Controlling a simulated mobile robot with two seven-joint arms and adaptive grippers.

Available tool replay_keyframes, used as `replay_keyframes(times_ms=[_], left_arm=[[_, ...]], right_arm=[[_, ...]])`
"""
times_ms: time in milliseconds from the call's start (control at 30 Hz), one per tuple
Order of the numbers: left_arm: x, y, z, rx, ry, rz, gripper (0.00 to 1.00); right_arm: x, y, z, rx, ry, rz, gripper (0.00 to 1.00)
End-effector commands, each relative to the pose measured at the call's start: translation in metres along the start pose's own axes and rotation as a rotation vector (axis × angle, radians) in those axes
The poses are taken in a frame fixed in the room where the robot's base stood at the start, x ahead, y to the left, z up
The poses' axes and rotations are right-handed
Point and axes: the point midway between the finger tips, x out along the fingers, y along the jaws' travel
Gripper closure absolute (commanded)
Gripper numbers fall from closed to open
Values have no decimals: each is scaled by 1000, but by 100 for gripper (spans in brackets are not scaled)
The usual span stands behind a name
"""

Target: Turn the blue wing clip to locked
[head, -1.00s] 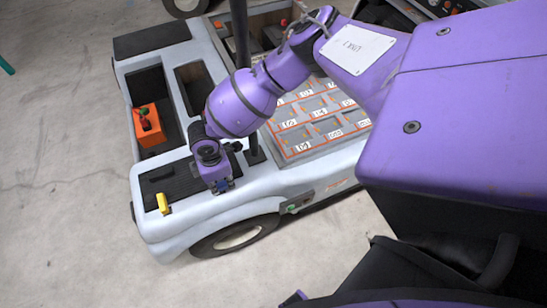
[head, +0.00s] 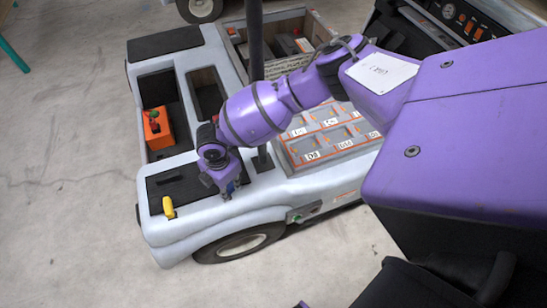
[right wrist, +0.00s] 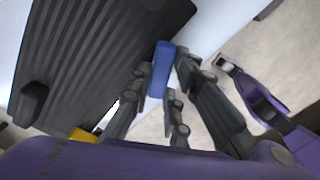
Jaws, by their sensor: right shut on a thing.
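The blue wing clip (right wrist: 161,68) stands between the fingers of my right gripper (right wrist: 163,76) in the right wrist view. The fingers are shut on it from both sides. In the head view my right gripper (head: 229,190) points down at the cart's near corner, beside the black ribbed panel (head: 188,185). Only a small blue bit of the clip shows there, mostly hidden by the fingers. I cannot read a locked mark. My left gripper is not in view.
A yellow clip (head: 168,207) stands at the panel's near left edge. An orange box (head: 157,128) sits in the left bay of the cart (head: 160,235). A dark post (head: 255,45) rises behind my arm. Labelled grey trays (head: 325,135) lie to the right.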

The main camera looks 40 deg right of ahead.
Motion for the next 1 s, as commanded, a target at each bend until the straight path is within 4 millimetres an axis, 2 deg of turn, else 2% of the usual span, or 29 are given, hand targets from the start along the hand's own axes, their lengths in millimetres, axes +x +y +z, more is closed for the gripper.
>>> replay_keyframes(times_ms=[367, 1000], left_arm=[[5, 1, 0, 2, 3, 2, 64], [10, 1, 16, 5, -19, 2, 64]], right_arm=[[0, 5, -3, -357, 6, 3, 100], [-2, 11, -8, -914, 4, 4, 100]])
